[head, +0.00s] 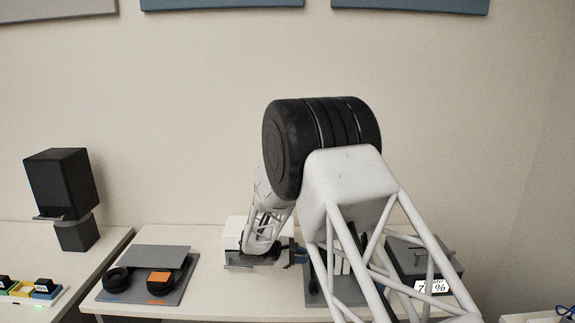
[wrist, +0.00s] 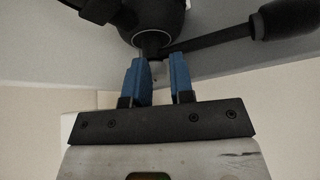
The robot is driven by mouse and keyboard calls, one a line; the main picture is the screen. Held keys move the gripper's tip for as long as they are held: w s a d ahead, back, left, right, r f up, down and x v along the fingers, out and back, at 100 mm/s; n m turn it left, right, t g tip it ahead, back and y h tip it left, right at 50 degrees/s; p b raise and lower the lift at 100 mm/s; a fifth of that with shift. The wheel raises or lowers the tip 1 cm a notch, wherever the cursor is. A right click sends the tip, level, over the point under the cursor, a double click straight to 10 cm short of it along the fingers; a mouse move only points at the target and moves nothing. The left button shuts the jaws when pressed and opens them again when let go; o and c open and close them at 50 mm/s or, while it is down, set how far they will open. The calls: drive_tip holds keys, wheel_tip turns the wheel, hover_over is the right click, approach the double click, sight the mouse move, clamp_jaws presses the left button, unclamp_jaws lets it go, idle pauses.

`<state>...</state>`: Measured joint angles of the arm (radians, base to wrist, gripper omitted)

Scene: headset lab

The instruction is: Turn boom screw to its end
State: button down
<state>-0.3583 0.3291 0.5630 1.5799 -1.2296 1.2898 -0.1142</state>
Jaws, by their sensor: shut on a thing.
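My gripper (wrist: 161,68) shows in the wrist view with its two blue fingers on either side of a small stub, taken to be the boom screw (wrist: 152,44), under a dark round housing (wrist: 157,14). The fingers are shut on it; their exact contact is hard to see. A dark boom (wrist: 215,38) runs from the housing to a thick black end (wrist: 284,20) at upper right. In the head view my gripper (head: 298,255) is low at centre, and my arm hides the screw.
In the head view, a grey tray (head: 180,290) with black ear pads and an orange square lies left of my gripper. A white box (head: 234,232) stands behind it. A dark box with number cards (head: 432,287) is at right. A black speaker-like block (head: 62,182) stands far left.

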drive_tip(key=shift+s+d+f, duration=0.25)
drive_tip(key=shift+s+d, duration=0.1)
drive_tip(key=shift+d, duration=0.05)
drive_tip(key=a, duration=0.6)
drive_tip(key=shift+w+a+r, duration=0.15)
drive_tip(key=shift+a+r, duration=0.2)
idle(0.3)
drive_tip(key=shift+w+h, duration=0.15)
drive_tip(key=shift+h, duration=0.15)
drive_tip(key=shift+w+a+f+m+g+h, duration=0.1)
drive_tip(key=shift+w+a+m+g+h, duration=0.1)
drive_tip(key=shift+w+m+g+h, duration=0.35)
drive_tip(key=shift+w+a+f+m+g+h, duration=0.2)
drive_tip(key=shift+g+h, duration=0.4)
drive_tip(key=shift+h, duration=0.4)
drive_tip(key=shift+w+a+r+m+g+h, duration=0.15)
drive_tip(key=shift+w+m+g+h, duration=0.1)
drive_tip(key=shift+m+g+h, duration=0.4)
